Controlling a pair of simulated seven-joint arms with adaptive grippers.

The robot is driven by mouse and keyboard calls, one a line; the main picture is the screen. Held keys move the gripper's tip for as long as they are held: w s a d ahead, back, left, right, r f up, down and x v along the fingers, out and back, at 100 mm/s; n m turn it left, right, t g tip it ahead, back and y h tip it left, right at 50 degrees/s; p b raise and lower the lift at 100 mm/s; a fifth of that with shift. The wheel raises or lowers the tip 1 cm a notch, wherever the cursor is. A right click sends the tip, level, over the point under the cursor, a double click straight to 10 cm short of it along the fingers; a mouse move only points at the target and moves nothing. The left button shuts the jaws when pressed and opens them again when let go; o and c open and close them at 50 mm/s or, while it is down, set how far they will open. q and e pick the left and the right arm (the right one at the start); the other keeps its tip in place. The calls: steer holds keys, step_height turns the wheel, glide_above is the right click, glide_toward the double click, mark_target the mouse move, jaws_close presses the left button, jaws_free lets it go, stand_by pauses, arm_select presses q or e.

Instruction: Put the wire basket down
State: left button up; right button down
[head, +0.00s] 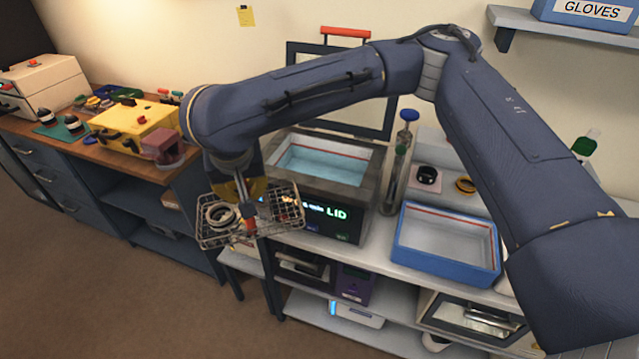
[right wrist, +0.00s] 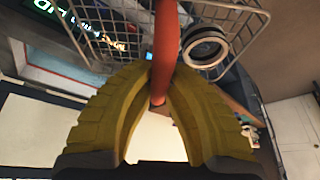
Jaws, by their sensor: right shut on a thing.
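The wire basket (head: 215,236) hangs in the air in front of the bath, over the bench's left front edge. It holds metal lens rings (head: 220,215), and one ring (right wrist: 205,48) shows in the right wrist view. My right gripper (head: 246,205) is shut on the basket's orange-red handle (right wrist: 167,40), with the yellow fingers (right wrist: 160,95) on both sides of it. The bath (head: 365,165) has its lid raised, holds pale blue liquid and shows a lit "LID" text on its front. My left gripper is not in view.
A blue-rimmed tray (head: 445,272) stands right of the bath on the white bench. A glass cylinder with a blue knob (head: 408,116) stands between them. A wooden-topped desk with a yellow case (head: 135,128) is at left. My right arm spans above the bath and tray.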

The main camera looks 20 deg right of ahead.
steer(key=shift+w+a+r, duration=0.25)
steer(key=shift+r, duration=0.2)
steer(key=w+d+r+m+h, duration=0.1)
steer(key=w+d+r+m, duration=0.3)
steer(key=w+d, duration=0.6)
steer(key=w+d+r+m+h, duration=0.2)
steer(key=w+d+r+m, duration=0.15)
steer(key=w+d, duration=0.6)
steer(key=shift+g, duration=0.4)
steer(key=d+f, duration=0.1)
steer(key=f, duration=0.5)
steer(key=s+d+f, duration=0.1)
steer(key=f, duration=0.5)
steer(key=s+d+f, duration=0.1)
steer(key=f, duration=0.6)
steer(key=c, duration=1.4)
jaws_free()
steer(key=shift+s+f, duration=0.1)
